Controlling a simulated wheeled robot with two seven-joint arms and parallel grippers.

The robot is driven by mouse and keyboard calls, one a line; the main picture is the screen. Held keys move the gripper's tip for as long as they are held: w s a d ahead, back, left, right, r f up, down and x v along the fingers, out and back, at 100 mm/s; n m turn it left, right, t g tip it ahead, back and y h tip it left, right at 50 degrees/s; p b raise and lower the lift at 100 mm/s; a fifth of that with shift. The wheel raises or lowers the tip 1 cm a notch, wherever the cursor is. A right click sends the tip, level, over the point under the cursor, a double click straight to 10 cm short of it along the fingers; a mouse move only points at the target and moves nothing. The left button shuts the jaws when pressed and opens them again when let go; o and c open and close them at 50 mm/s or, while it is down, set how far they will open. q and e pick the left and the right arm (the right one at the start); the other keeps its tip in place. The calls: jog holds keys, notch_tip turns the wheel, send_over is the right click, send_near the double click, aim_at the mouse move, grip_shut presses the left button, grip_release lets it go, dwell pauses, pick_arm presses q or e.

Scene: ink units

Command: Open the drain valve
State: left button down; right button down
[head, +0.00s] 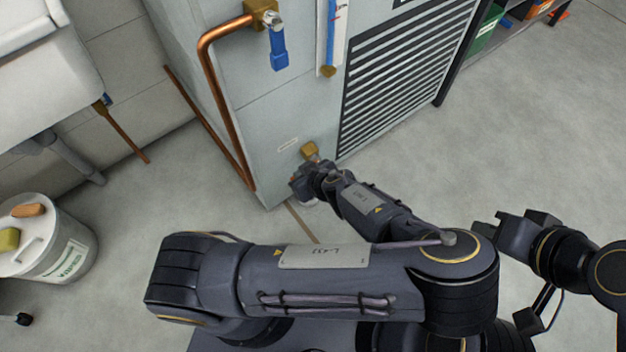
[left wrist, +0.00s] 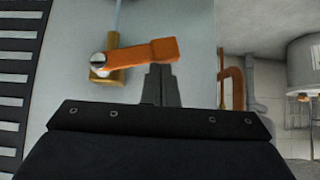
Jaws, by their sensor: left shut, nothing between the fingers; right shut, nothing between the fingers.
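The drain valve has a brass body (head: 310,150) low on the front of the grey cabinet. In the left wrist view its brass body (left wrist: 108,77) carries an orange lever (left wrist: 150,52), which runs from a screw at its left end out to the right. My left gripper (head: 301,186) is at the valve and hides most of the lever in the head view. In the left wrist view its fingers (left wrist: 160,84) are shut and empty, just below the lever's free end; I cannot tell whether they touch it. My right gripper (head: 488,228) is shut and empty, away over the floor at right.
A copper pipe (head: 217,100) runs down the cabinet beside the valve. Higher up is another valve with a blue handle (head: 279,50), next to a sight gauge (head: 330,35). A vent grille (head: 395,85) lies right. A white bucket (head: 65,255) stands left. The right floor is clear.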

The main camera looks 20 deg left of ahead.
pick_arm(q)
jog(key=shift+f+b, duration=1.5)
jog(key=shift+f, duration=0.8)
pick_arm(e)
jog(key=shift+d+f, duration=0.2)
jog(key=shift+f, duration=1.4)
pick_arm(q)
jog(key=shift+f, duration=0.1)
